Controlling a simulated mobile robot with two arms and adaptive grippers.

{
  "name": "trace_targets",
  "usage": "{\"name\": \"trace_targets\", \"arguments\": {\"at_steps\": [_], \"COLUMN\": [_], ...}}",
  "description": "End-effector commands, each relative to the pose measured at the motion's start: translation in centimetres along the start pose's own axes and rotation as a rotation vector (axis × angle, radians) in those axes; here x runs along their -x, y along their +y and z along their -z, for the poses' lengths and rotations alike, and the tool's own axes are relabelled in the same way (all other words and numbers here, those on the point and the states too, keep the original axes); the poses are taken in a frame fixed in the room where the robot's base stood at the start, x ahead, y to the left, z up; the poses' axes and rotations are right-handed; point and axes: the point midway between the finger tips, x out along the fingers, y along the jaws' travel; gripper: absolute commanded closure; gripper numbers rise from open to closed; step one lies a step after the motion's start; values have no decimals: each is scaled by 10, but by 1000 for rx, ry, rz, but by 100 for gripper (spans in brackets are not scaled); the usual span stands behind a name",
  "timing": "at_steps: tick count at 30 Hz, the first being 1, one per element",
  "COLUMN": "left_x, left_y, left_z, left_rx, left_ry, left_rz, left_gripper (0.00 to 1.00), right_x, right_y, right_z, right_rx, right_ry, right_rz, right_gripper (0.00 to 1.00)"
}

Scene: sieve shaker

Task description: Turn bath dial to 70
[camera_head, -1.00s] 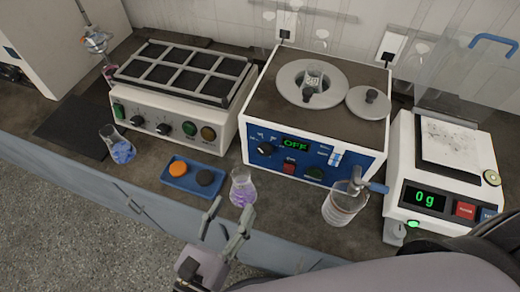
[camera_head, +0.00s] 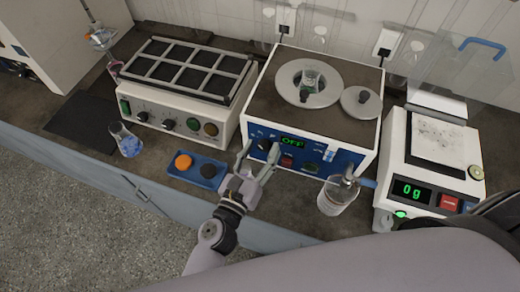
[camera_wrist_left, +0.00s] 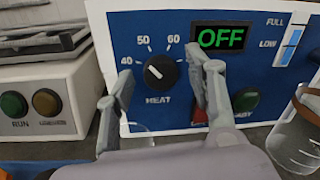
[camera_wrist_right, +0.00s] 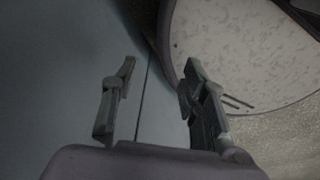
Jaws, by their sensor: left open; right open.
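The water bath (camera_head: 315,113) has a blue front panel with a black HEAT dial, which shows closely in the left wrist view (camera_wrist_left: 161,71). The dial's white pointer aims to the upper left, below the 50 mark and near 40. Marks 40, 50 and 60 show; 70 is hidden behind a finger. The bath display (camera_wrist_left: 219,38) reads OFF. My left gripper (camera_head: 255,165) is open in front of the panel, its fingers on either side of the dial in its wrist view, apart from it. My right gripper (camera_wrist_right: 155,90) is open and empty near a grey surface.
A shaker (camera_head: 186,88) stands left of the bath, and a balance (camera_head: 432,165) reading 0g stands to the right. A beaker (camera_head: 338,195) sits right of my left gripper. A blue tray (camera_head: 190,178) with orange and black stoppers lies left of it. A flask (camera_head: 127,143) holds blue liquid.

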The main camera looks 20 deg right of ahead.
Motion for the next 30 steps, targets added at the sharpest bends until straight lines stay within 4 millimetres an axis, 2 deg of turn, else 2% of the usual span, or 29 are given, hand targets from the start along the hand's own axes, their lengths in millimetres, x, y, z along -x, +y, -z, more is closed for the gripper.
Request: {"name": "trace_targets", "arguments": {"at_steps": [5,26,30], "left_x": [0,0,0], "left_y": [0,0,0], "left_z": [0,0,0], "left_rx": [0,0,-4], "left_ry": [0,0,1], "left_rz": [0,0,0], "left_gripper": [51,98,99], "right_x": [0,0,0], "right_y": [0,3,4], "right_z": [0,2,2], "right_rx": [0,0,0], "right_ry": [0,4,4], "right_rz": [0,-3,-4], "right_gripper": [60,60,60]}}
